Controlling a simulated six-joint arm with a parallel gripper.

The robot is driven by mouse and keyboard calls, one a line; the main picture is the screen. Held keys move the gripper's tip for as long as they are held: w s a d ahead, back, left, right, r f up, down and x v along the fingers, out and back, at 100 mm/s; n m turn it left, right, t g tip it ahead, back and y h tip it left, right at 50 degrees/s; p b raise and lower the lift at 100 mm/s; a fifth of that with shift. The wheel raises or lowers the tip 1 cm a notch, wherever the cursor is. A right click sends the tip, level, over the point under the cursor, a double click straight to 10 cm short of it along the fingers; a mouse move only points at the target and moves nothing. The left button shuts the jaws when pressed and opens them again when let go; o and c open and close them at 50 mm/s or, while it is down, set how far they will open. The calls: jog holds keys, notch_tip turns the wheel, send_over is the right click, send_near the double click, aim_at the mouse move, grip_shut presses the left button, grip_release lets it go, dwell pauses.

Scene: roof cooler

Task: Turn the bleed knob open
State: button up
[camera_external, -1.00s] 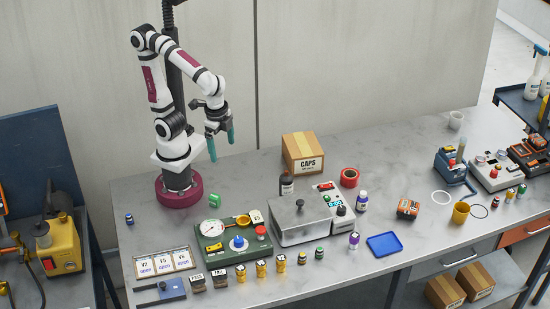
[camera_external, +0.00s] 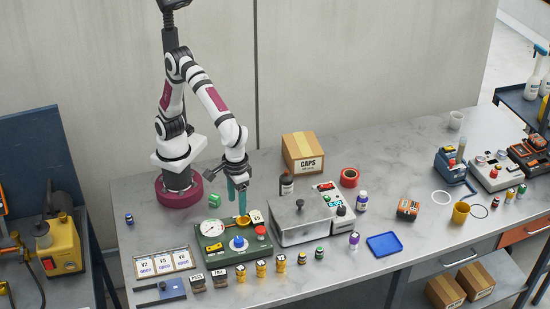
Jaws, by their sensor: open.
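A green panel box (camera_external: 206,258) sits on the bench in front of my arm. It carries a round white gauge (camera_external: 212,228), a blue knob (camera_external: 239,243), a red knob (camera_external: 261,231) and a yellow part (camera_external: 213,247). No bleed label is readable, so I cannot tell which knob is the bleed knob. My gripper (camera_external: 237,199) points down with its two teal fingers apart and nothing between them. It hangs over the back edge of the panel, behind the blue knob and left of the red one. It appears apart from both knobs.
A grey metal box (camera_external: 298,236) with a black knob stands just right of the panel. Several yellow-and-dark small pieces (camera_external: 261,269) line the front. A card tray (camera_external: 139,269) lies left. A CAPS carton (camera_external: 303,154) stands behind.

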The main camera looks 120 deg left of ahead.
aim_at(238, 241)
jog(key=f, duration=1.5)
jog(key=shift+s+a+f, duration=0.3)
grip_shut()
